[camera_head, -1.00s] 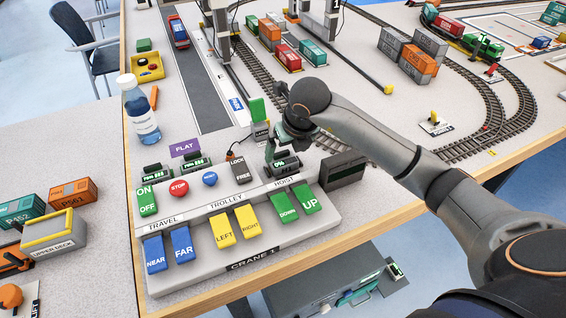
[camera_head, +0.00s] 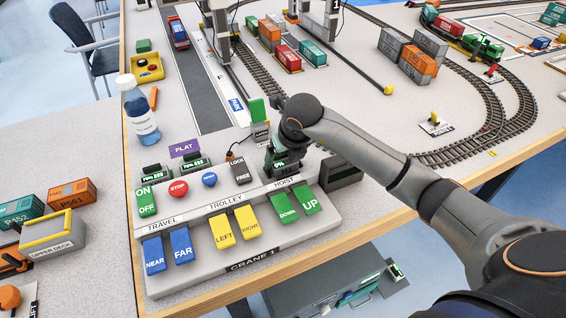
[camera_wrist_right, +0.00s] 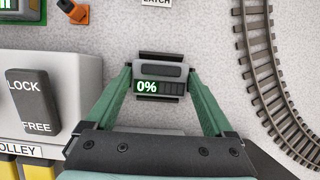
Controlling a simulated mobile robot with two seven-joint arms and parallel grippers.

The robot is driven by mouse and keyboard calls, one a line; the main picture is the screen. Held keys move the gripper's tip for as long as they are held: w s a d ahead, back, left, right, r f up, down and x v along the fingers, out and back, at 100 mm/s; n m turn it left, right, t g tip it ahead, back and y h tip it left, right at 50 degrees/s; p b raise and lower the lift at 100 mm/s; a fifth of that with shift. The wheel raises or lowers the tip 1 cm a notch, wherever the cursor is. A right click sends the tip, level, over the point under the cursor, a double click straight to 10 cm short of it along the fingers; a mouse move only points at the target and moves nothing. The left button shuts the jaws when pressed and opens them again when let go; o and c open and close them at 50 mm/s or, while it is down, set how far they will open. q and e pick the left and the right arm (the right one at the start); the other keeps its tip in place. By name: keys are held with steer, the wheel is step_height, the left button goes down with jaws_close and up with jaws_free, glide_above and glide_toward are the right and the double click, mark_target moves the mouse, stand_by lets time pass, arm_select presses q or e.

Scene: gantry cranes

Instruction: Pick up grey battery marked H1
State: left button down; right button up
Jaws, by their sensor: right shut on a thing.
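A grey battery (camera_wrist_right: 160,72) with a green 0% display sits between the fingers of my right gripper (camera_wrist_right: 160,80) in the right wrist view. The fingers touch its two sides, so the gripper is shut on it. A dark piece shows at its far and near edges. I cannot read an H1 mark on it. In the head view my right gripper (camera_head: 279,160) points down behind the crane control panel (camera_head: 240,262), and its fingers largely hide the battery. My left gripper is not in view.
The LOCK/FREE switch (camera_wrist_right: 30,103) stands left of the gripper, and curved rail track (camera_wrist_right: 270,80) lies to its right. A dark slotted box (camera_head: 342,170) is close on the right. Two batteries with green displays (camera_head: 195,165) stand further left. A green upright piece (camera_head: 257,110) is just behind.

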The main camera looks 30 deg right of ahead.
steer(key=c, duration=0.4)
steer(key=shift+c, duration=0.3)
steer(key=shift+r, duration=0.2)
